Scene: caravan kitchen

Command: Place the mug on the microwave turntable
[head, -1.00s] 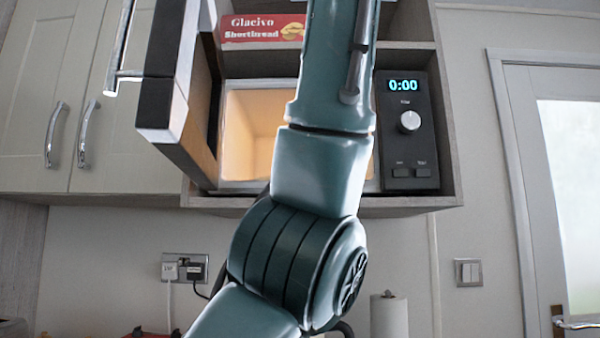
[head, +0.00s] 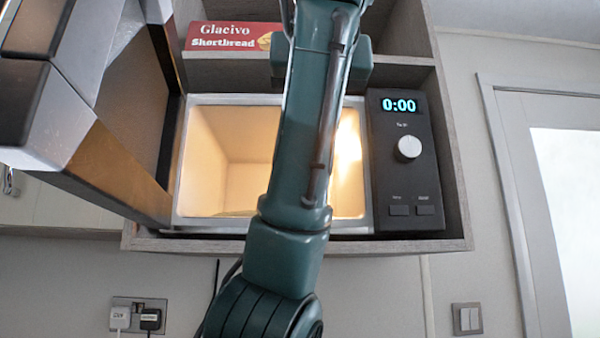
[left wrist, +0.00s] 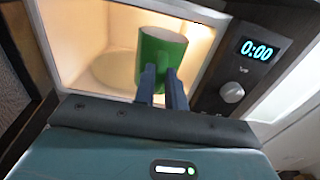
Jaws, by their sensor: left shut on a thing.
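A green mug (left wrist: 161,55) shows in the left wrist view, upright in front of the lit microwave opening. My left gripper (left wrist: 161,82) is shut on the mug's near side. The turntable (left wrist: 112,68) is a pale disc on the cavity floor, to the left of and beyond the mug; a sliver of it shows in the head view (head: 236,213). The microwave (head: 230,160) is open and lit inside. In the head view my arm crosses the opening and hides the mug and gripper. My right gripper is in neither view.
The microwave door (head: 110,110) stands open at the left, close to the opening. The control panel (head: 407,160) reads 0:00 at the right. A red shortbread box (head: 228,40) sits on the shelf above. A wall socket (head: 135,315) is below.

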